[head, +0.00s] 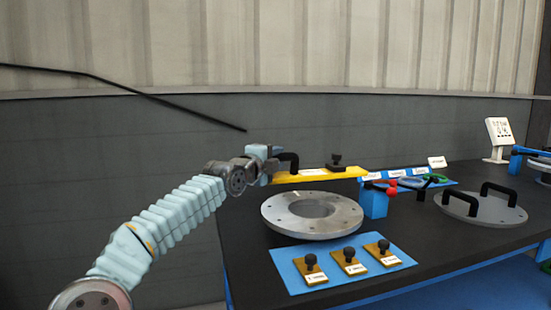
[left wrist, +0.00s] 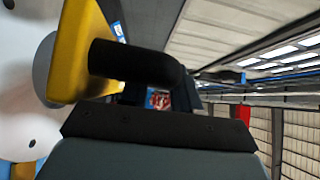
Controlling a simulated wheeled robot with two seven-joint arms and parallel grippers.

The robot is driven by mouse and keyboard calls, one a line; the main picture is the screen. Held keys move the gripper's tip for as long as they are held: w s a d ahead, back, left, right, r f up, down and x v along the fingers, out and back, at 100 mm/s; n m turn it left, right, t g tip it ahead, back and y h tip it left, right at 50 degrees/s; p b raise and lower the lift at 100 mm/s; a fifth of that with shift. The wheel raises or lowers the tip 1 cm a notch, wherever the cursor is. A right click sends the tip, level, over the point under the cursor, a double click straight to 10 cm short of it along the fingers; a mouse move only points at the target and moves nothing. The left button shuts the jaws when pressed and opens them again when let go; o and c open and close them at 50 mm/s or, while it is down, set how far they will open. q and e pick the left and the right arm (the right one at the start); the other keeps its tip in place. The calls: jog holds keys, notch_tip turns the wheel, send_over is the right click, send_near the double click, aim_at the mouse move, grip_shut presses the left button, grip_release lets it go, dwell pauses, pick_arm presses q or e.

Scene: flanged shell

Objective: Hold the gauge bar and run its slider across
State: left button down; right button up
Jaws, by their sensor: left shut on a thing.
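The yellow gauge bar (head: 312,175) is held level above the grey flanged ring (head: 286,221) in the head view. A black slider (head: 336,162) with a knob stands on the bar, right of its middle. My left gripper (head: 275,165) is shut on the bar's black handle (head: 290,158) at the bar's left end. In the left wrist view the black handle (left wrist: 135,62) and the yellow bar (left wrist: 78,45) fill the space just ahead of the gripper; the fingertips are partly hidden. The slider cannot be made out there. My right gripper is in neither view.
A blue mat (head: 300,286) with several knobbed yellow plates lies at the front. A blue block (head: 375,202) stands right of the ring. A round grey cover (head: 485,210) with two black handles lies farther right. A white display (head: 499,133) stands at the back.

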pick_arm(q)
jog(key=shift+f+b, duration=0.8)
jog(key=shift+f, duration=0.2)
jog(key=shift+f+b, duration=2.8)
jog(key=shift+f, duration=0.9)
